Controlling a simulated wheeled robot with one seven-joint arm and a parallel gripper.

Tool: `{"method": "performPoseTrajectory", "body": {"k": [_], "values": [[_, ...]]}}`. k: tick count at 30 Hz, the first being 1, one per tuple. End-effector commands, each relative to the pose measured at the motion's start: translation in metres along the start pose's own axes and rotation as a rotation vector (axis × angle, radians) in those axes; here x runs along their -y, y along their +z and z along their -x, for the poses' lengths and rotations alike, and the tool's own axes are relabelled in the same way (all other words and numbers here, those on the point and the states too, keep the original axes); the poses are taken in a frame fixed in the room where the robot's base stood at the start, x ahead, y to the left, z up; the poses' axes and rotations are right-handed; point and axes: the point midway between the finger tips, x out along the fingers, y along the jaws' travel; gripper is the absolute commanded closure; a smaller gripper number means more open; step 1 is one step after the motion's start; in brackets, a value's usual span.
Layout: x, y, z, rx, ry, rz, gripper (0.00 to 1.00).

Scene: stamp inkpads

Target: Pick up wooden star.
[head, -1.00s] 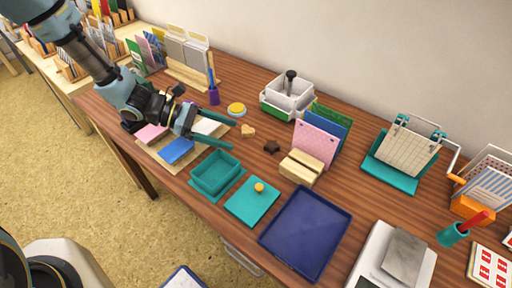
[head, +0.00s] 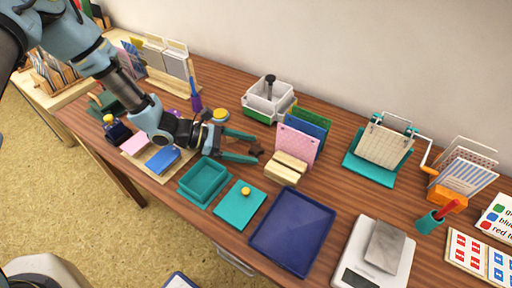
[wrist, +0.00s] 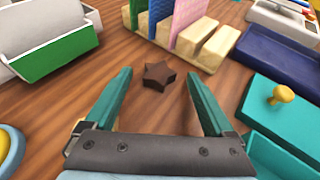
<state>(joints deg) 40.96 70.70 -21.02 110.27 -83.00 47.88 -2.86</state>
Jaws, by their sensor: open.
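The wooden star (wrist: 158,77) is small and dark brown and lies flat on the table. In the head view the star (head: 256,150) shows at the ends of my fingers. My gripper (wrist: 158,80) is open and empty. In the wrist view the star sits centred between the two teal fingertips, at about their level in the picture. My gripper also shows in the head view (head: 254,148), coming from the left. I cannot tell exactly how high the fingers are above the table.
A wooden rack (wrist: 195,38) with pink and blue boards stands just behind the star. A white-and-green box (wrist: 45,40) is at the left. A teal lid (wrist: 285,110) with a yellow knob and a navy tray (head: 293,232) lie right.

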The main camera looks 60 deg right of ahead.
Motion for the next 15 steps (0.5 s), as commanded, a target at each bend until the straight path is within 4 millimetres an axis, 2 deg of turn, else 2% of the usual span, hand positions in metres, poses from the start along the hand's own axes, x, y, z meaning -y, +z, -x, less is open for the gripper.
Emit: {"method": "performPoseTrajectory", "body": {"k": [6, 15], "values": [[-0.0001, -0.0003, -0.0012, 0.0, 0.0, -0.001, 0.12], [0.0, -0.0003, -0.0009, 0.0, 0.0, 0.0, 0.44]]}}
